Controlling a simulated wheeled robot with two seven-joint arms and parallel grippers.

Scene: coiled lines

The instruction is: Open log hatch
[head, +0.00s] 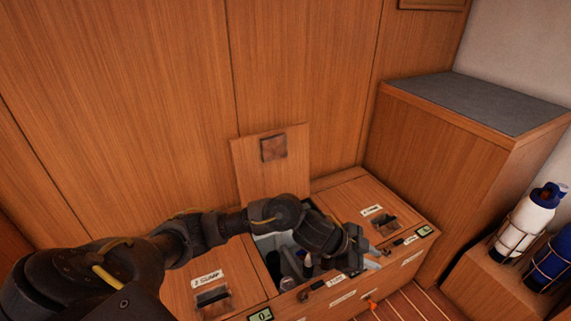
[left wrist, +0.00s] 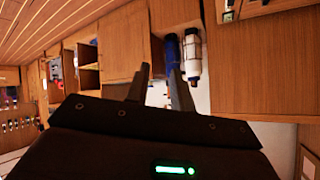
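The wooden bench box (head: 345,297) has a row of hatches in its top. The middle hatch lid (head: 252,172) is raised and stands upright against the wall panel, its brown recessed square facing out. Below it the opening (head: 270,245) shows a pale interior with grey parts, partly hidden by my left arm. A small label (head: 336,281) at its front edge is too small to read. My left gripper (head: 368,260) is over the front right of this opening. In the left wrist view its two fingers (left wrist: 160,82) are apart with nothing between them. My right gripper is not in view.
The left hatch (head: 180,288), labelled SUMP, and the right hatch (head: 350,205) are shut. A taller cabinet with a grey top (head: 485,100) stands to the right. White (head: 530,220) and blue (head: 556,262) bottles sit in wire holders at far right.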

